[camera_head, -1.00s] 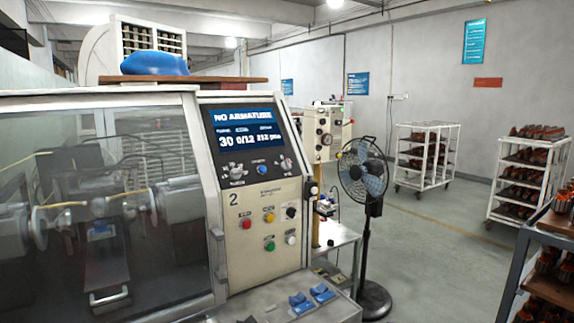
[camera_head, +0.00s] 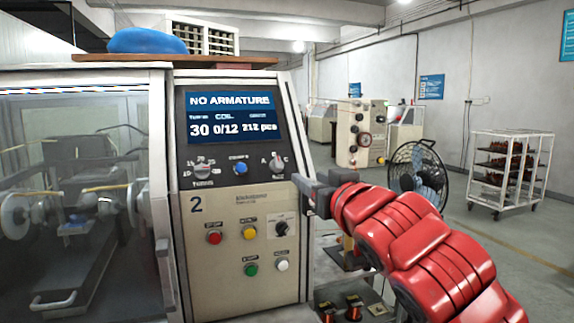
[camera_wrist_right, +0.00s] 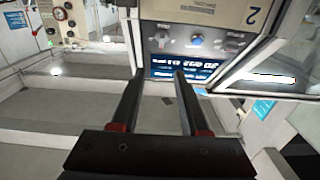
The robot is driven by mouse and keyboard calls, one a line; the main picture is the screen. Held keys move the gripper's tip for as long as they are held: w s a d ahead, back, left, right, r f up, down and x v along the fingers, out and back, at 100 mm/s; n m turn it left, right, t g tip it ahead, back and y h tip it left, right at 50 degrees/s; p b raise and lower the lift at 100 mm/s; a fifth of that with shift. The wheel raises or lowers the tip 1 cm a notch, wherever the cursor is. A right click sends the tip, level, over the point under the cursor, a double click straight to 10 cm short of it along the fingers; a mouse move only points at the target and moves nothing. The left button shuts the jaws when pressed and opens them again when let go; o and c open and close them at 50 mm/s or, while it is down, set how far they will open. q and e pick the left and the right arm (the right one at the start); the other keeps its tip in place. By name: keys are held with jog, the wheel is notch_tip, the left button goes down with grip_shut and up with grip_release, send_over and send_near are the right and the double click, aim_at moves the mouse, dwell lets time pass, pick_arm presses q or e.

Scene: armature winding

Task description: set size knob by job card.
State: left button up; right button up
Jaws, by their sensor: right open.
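The winding machine's control panel (camera_head: 238,270) shows a screen (camera_head: 232,118) reading "NO ARMATURE", 30, 0/12 and 212 pcs. Below it, a grey knob marked A to C (camera_head: 277,164) sits on the right and a turns knob (camera_head: 203,169) on the left. The pointer settings are too small to read surely. My right gripper (camera_head: 304,193) is at the panel's right edge, below and right of the lettered knob. In the right wrist view the picture is inverted; the open, empty jaws (camera_wrist_right: 158,78) point at the panel, with the lettered knob (camera_wrist_right: 162,38) beyond them. No job card is identifiable.
A blue button (camera_head: 240,168) sits between the knobs. Red, yellow, green and white buttons and a black selector (camera_head: 281,228) are lower. The glass guard (camera_head: 80,190) is at left. A fan (camera_head: 419,172) and a white rack (camera_head: 509,165) stand at right.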

jog(key=p, duration=1)
send_near(279, 160)
jog(key=x, duration=0.7)
jog(key=shift+w+a+r, duration=0.1)
jog(key=shift+w+r, duration=0.15)
jog(key=shift+r, duration=0.05)
jog(key=shift+w+a+f+p, duration=0.2)
jog(key=shift+w+a+p, duration=0.1)
jog(key=shift+w, duration=0.3)
jog(key=shift+c, duration=0.2)
grip_shut()
